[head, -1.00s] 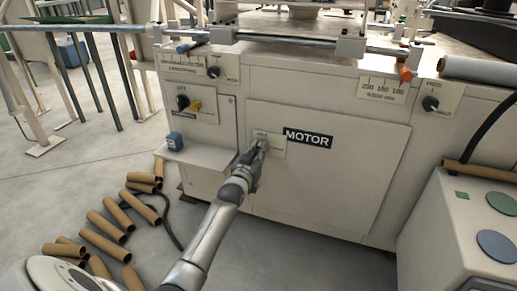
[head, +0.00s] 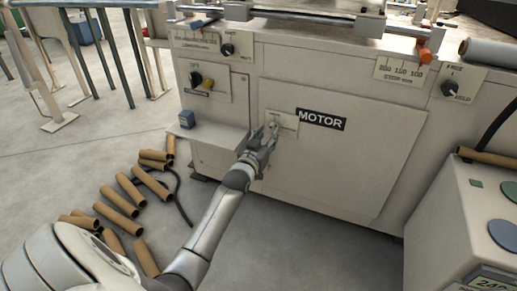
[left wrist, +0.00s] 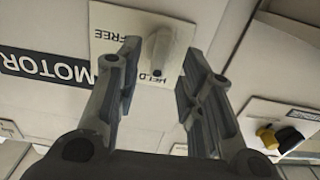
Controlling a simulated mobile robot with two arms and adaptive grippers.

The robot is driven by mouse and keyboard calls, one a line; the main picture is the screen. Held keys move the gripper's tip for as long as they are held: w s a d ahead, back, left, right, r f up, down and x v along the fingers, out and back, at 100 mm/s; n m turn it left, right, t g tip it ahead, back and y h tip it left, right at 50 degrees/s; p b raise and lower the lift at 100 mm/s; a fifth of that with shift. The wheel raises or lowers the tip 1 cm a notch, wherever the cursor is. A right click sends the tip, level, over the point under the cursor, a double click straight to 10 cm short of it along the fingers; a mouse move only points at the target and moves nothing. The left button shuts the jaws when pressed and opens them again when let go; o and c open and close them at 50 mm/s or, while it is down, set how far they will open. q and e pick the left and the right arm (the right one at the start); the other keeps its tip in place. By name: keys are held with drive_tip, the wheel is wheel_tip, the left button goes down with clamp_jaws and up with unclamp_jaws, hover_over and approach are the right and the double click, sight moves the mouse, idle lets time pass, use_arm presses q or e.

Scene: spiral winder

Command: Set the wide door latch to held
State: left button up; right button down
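The wide door latch is a small grey knob (left wrist: 160,46) on a pale plate (left wrist: 120,30) marked FREE and HELD, upside down in the left wrist view. The plate (head: 285,118) sits on the wide door (head: 340,168) beside the MOTOR label. I cannot tell for sure which word the knob points at. My left gripper (head: 271,132) is in front of the plate. In the left wrist view my left gripper (left wrist: 158,60) is open, its fingers apart with the knob between and just beyond their tips. It grips nothing. My right gripper is not in view.
A similar knob (head: 449,89) is at the upper right of the machine. A dark knob and a yellow one (head: 207,84) are on the left panel. Cardboard tubes (head: 118,202) lie on the floor.

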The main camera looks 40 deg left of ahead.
use_arm(q)
drive_tip(key=v, duration=0.9)
drive_tip(key=shift+w, duration=0.1)
